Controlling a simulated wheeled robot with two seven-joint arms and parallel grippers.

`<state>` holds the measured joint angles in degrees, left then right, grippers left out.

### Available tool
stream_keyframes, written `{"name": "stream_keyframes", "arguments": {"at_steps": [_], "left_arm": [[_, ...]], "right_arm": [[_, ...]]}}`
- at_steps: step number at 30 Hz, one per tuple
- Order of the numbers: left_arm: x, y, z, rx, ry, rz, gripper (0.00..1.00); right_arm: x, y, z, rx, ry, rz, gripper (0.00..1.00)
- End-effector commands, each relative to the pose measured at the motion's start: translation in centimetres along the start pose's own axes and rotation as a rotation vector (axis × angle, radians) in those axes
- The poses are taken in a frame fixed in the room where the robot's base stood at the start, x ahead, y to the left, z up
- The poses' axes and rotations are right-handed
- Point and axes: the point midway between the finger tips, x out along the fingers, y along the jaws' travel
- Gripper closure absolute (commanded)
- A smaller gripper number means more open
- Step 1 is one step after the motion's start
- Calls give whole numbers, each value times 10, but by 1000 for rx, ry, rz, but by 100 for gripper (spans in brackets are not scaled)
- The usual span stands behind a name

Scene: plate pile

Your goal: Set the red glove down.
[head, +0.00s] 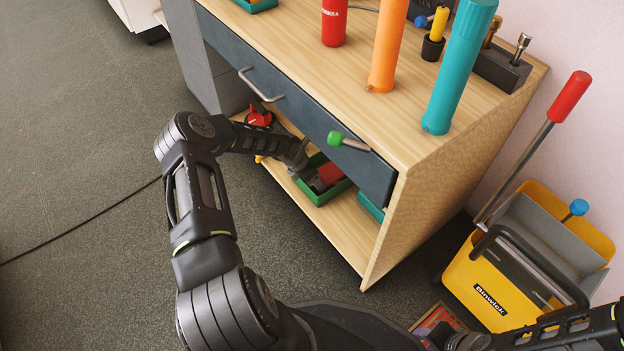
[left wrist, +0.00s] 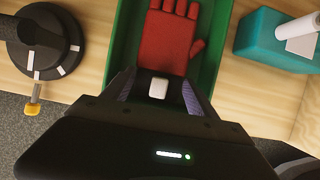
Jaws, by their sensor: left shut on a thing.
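The red glove (left wrist: 170,38) is in the left wrist view, fingers pointing away from me, within the walls of the green tray (left wrist: 122,40). My left gripper (left wrist: 160,78) is shut on the glove's near end. In the head view the left gripper (head: 314,182) reaches under the drawer to the lower shelf. There the red glove (head: 330,173) shows at the green tray (head: 322,199). I cannot tell whether the glove touches the tray floor. My right gripper (head: 436,337) is low at the bottom right; its jaws are too unclear to read.
A dark round dial device (left wrist: 42,42) and a teal block (left wrist: 272,42) flank the tray. The drawer front (head: 300,112) is just above my left arm. The benchtop (head: 300,55) holds upright tubes. A yellow mop bucket (head: 490,285) stands right of the bench.

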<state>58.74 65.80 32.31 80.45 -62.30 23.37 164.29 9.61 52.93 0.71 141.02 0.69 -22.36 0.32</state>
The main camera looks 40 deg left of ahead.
Motion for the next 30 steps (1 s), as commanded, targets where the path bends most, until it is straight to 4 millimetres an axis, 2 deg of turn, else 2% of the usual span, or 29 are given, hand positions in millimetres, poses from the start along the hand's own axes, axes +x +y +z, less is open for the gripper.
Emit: {"name": "stream_keyframes", "arguments": {"at_steps": [1,7,17,20,30], "left_arm": [[1,-2,-2,-1,3,-3,31],[1,-1,-2,-1,2,-3,15],[-3,-1,-1,0,1,-2,14],[-13,0,0,2,2,-1,14],[-66,0,0,1,2,-1,14]], "right_arm": [[0,0,0,0,0,0,64],[0,0,0,0,-1,0,64],[-2,-1,1,0,-1,0,64],[-7,-3,1,0,-2,1,64],[-31,-11,4,-3,-8,5,64]]}}
